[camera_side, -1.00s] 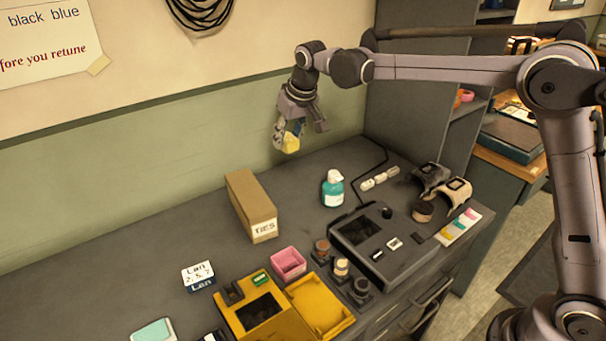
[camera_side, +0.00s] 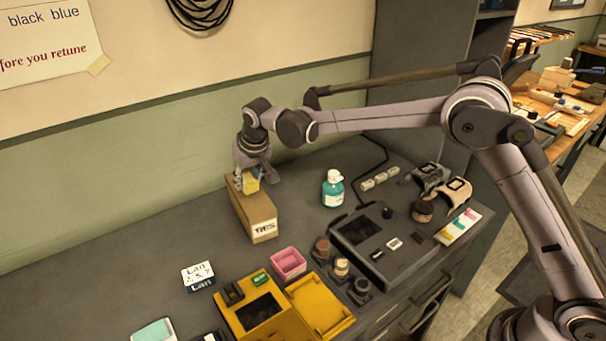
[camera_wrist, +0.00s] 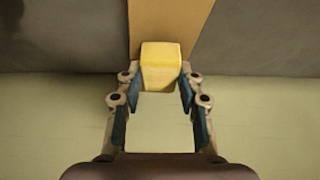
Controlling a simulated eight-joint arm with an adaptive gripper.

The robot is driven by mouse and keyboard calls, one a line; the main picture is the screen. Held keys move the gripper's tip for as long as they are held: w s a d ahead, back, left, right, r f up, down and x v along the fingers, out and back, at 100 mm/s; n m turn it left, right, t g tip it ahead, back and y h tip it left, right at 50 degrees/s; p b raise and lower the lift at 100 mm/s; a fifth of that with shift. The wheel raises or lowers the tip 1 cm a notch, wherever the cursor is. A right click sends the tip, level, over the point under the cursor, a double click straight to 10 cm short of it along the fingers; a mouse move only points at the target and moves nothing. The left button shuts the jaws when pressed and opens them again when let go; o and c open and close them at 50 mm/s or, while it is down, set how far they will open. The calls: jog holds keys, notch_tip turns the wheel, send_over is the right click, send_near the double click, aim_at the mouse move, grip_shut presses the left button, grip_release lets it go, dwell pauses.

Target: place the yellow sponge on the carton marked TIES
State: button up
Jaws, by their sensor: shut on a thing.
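The yellow sponge (camera_side: 250,184) is held between the fingers of my gripper (camera_side: 247,179), at the far end of the carton marked TIES (camera_side: 258,213). In the wrist view the sponge (camera_wrist: 161,66) sits between the fingertips of my gripper (camera_wrist: 160,84), with the brown carton top (camera_wrist: 185,22) behind it. The carton lies long and low on the bench, its label facing the front. The sponge is over or on the carton top; I cannot tell whether it touches. My gripper partly hides the sponge in the side view.
A teal bottle (camera_side: 333,189) stands right of the carton. A pink tray (camera_side: 288,264) and an open yellow case (camera_side: 258,309) lie in front. A dark device (camera_side: 372,243) is at the right. The bench left of the carton is clear.

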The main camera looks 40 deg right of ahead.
jog(key=shift+f, duration=0.3)
jog(key=shift+f, duration=0.1)
jog(key=o, duration=0.8)
jog(key=shift+o, duration=0.2)
